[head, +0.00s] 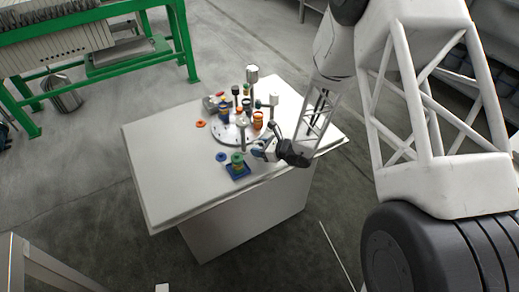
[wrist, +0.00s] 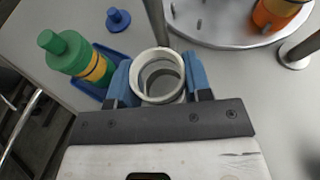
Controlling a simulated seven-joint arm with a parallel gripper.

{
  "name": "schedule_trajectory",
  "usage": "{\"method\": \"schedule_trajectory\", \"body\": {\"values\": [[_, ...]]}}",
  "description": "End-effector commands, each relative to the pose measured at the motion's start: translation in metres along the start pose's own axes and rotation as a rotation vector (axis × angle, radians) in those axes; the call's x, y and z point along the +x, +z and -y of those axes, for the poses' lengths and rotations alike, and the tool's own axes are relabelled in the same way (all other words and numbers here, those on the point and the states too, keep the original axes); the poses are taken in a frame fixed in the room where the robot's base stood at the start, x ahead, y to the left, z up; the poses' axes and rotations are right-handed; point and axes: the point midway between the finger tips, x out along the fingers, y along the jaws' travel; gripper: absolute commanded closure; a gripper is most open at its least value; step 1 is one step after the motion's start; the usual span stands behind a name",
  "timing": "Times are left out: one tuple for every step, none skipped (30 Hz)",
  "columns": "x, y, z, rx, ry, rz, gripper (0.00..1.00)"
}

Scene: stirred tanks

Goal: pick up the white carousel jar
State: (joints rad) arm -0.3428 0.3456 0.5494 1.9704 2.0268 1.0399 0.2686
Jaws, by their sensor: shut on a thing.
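The white jar (wrist: 139,72) shows in the wrist view as an open-topped white cylinder with a thick rim, seen from above. My gripper (wrist: 160,77) is shut on it, with one blue finger against each side. Whether its base touches the table cannot be told. In the head view my gripper (head: 263,150) is low over the table, in front of the round silver carousel plate (head: 224,133). The jar is too small and hidden to make out there. The carousel plate also shows at the top of the wrist view (wrist: 222,32).
A blue tray (head: 238,176) holding a green-and-yellow stacked jar (wrist: 76,55) is close on the left. A small blue lid (wrist: 118,19) lies behind it. Upright posts and an orange jar (head: 258,120) are near. The table's front left (head: 175,190) is clear.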

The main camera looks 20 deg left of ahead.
Motion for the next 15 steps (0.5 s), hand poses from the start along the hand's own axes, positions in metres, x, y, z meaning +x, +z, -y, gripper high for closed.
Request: {"method": "schedule_trajectory", "body": {"values": [[-0.002, 0.004, 0.000, -0.002, -0.001, 0.001, 0.78], [-0.003, 0.007, 0.000, -0.002, -0.001, 0.001, 0.78], [-0.004, 0.010, 0.000, -0.002, -0.001, 0.001, 0.78], [-0.005, 0.013, 0.000, -0.002, -0.001, 0.001, 0.78], [-0.006, 0.016, 0.000, -0.002, -0.001, 0.001, 0.78], [-0.008, 0.020, 0.000, -0.003, 0.000, 0.001, 0.78], [-0.009, 0.023, 0.000, -0.003, 0.000, 0.002, 0.78], [-0.011, 0.026, 0.000, -0.003, -0.001, 0.002, 0.78], [-0.016, 0.022, -0.007, 0.000, 0.000, 0.000, 0.78], [-0.019, 0.021, -0.011, 0.001, 0.000, 0.000, 0.78], [-0.023, 0.019, -0.015, 0.002, 0.000, 0.000, 0.78], [-0.028, 0.019, -0.019, 0.001, 0.000, 0.000, 0.78], [-0.031, 0.018, -0.023, 0.000, 0.000, 0.001, 0.78], [-0.035, 0.018, -0.027, 0.000, 0.000, 0.001, 0.78], [-0.040, 0.016, -0.033, 0.000, 0.000, 0.001, 0.78]]}}
